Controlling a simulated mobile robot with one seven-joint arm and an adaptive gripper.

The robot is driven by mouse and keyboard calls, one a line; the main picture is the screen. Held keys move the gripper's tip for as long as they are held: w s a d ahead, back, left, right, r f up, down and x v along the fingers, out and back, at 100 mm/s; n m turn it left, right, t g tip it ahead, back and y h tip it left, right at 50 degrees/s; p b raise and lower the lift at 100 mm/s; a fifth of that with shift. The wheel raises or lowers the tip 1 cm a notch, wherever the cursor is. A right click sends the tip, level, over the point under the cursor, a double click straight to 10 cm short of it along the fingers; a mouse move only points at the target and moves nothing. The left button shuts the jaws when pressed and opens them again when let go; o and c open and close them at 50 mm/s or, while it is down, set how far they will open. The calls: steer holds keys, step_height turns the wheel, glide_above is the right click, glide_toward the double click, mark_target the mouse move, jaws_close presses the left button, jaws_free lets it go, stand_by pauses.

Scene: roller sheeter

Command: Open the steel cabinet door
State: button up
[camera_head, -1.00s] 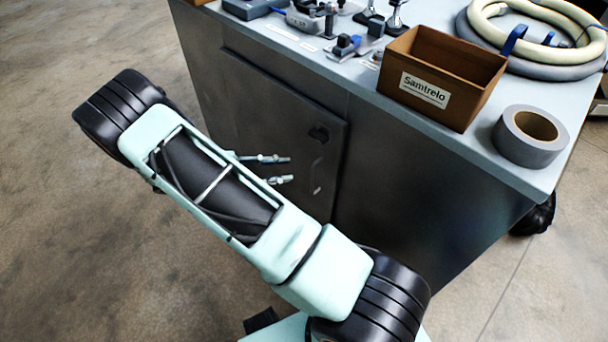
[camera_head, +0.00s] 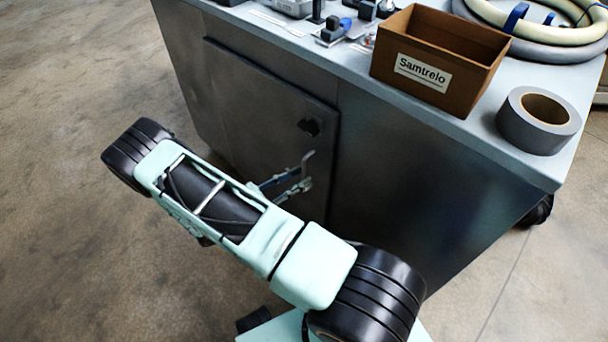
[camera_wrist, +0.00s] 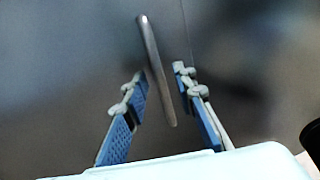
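The steel cabinet door (camera_head: 262,120) is dark grey and looks shut in the cabinet front. A black latch (camera_head: 310,127) sits near its upper right corner. The door's bar handle (camera_wrist: 155,70) shows in the wrist view as a slim, slightly tilted metal bar. My gripper (camera_head: 300,170) is at the right part of the door, in front of the handle, which it partly hides in the head view. In the wrist view, my gripper (camera_wrist: 158,82) is open. Its blue-padded fingers stand on either side of the handle's lower part, with gaps visible. I cannot tell the depth between fingertips and handle.
The cabinet top (camera_head: 470,135) carries an open cardboard box (camera_head: 425,75) labelled Samtrelo, a grey tape roll (camera_head: 538,120), a coiled hose (camera_head: 560,48) and several small tools. Bare concrete floor (camera_head: 70,240) lies to the left.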

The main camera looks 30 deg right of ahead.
steer(key=shift+w+d, duration=0.2)
steer(key=shift+d, duration=1)
jaws_close()
